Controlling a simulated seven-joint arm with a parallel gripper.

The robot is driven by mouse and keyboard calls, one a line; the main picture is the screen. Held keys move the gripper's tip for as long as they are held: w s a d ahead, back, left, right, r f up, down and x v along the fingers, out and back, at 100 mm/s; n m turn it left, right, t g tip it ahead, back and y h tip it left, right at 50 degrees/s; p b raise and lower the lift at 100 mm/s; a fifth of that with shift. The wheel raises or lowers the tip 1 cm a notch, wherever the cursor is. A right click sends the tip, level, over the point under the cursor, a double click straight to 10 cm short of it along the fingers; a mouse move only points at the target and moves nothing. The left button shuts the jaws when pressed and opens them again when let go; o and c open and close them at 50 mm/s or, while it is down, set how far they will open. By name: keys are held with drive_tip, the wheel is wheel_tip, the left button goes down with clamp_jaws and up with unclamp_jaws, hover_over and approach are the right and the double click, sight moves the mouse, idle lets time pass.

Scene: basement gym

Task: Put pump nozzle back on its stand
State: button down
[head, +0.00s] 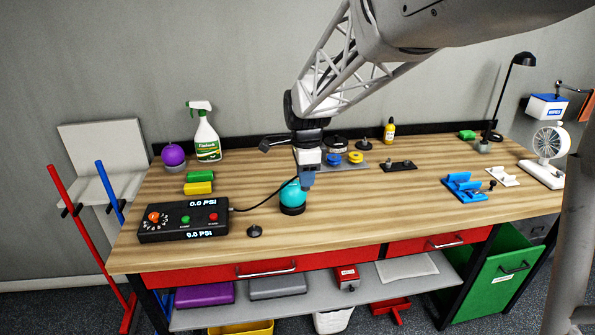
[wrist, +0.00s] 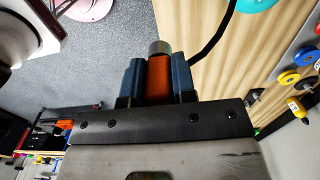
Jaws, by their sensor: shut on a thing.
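My gripper (head: 307,182) is above the bench, just right of and above a teal ball (head: 290,193) in a black cup. In the wrist view its blue fingers (wrist: 158,78) are shut on the orange pump nozzle (wrist: 159,76), which has a silver tip. A black hose (wrist: 210,35) runs beside it. In the head view the fingers hide the nozzle, and the hose (head: 268,199) leads to the pump box (head: 183,219) with 0.0 PSI displays. A small black stand (head: 254,231) is on the bench near the front edge; I cannot tell if it is the nozzle's.
A spray bottle (head: 205,136) and a purple ball (head: 173,154) stand at the back left. A blue fixture (head: 466,187) and a fan (head: 545,157) are at the right. The front centre-right is clear.

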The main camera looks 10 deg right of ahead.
drive_tip(key=shift+r, duration=0.4)
drive_tip(key=w+a+f, duration=0.3)
drive_tip(key=a+f, duration=0.2)
drive_tip(key=a, duration=0.2)
drive_tip(key=w+a+f, duration=0.3)
drive_tip(key=a+f, duration=0.1)
drive_tip(key=a, duration=0.3)
drive_tip(key=shift+a+f, duration=0.25)
drive_tip(key=shift+f, duration=0.15)
drive_tip(key=shift+f, duration=0.1)
drive_tip(key=shift+f, duration=2.8)
drive_tip(key=shift+f, duration=1.3)
idle(0.5)
drive_tip(key=c, duration=0.8)
unclamp_jaws()
drive_tip(key=shift+c, duration=0.2)
